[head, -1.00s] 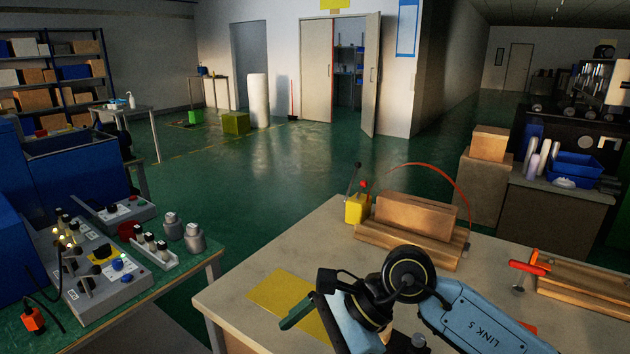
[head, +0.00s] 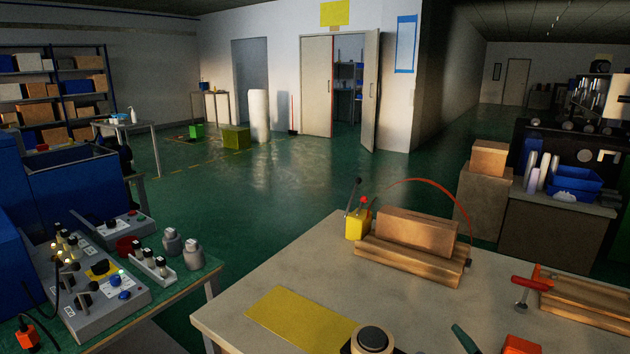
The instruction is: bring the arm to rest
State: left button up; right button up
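A round dark joint of my arm (head: 371,340) with a pale rim shows at the bottom edge, over the front of the beige bench (head: 290,270), by the yellow mat (head: 300,318). The rest of that arm is below the picture. Neither gripper can be made out. A small dark green piece (head: 465,338) shows at the bottom edge to the right of the joint; I cannot tell what it belongs to.
A wooden block in a wooden holder (head: 415,240) and a yellow box with a red knob (head: 358,222) stand at the bench's back. A red-handled clamp (head: 530,285) and an orange part (head: 520,344) are at right. A control panel (head: 95,290) sits on the left table. The bench middle is clear.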

jog(key=s+d+f+m+g, duration=0.2)
jog(key=s+f+m+g, duration=0.2)
jog(key=s+f+g, duration=0.5)
jog(key=s+d+f+m+g, duration=0.1)
jog(key=s+f+m+g, duration=0.2)
jog(key=s+f, duration=0.65)
jog(key=s+d+f+g, duration=0.1)
jog(key=s+f, duration=0.1)
jog(key=f, duration=0.9)
jog(key=s+f, duration=0.2)
jog(key=f, duration=0.8)
jog(key=s+d+f, duration=0.2)
jog(key=s+f, duration=0.5)
jog(key=s, duration=0.1)
jog(key=s+d+f+g, duration=0.1)
jog(key=s+d+f, duration=0.2)
jog(key=s+f, duration=0.5)
jog(key=shift+s+f, duration=0.15)
jog(key=shift+s, duration=0.2)
jog(key=shift+d, duration=0.1)
jog(key=shift+c, duration=0.3)
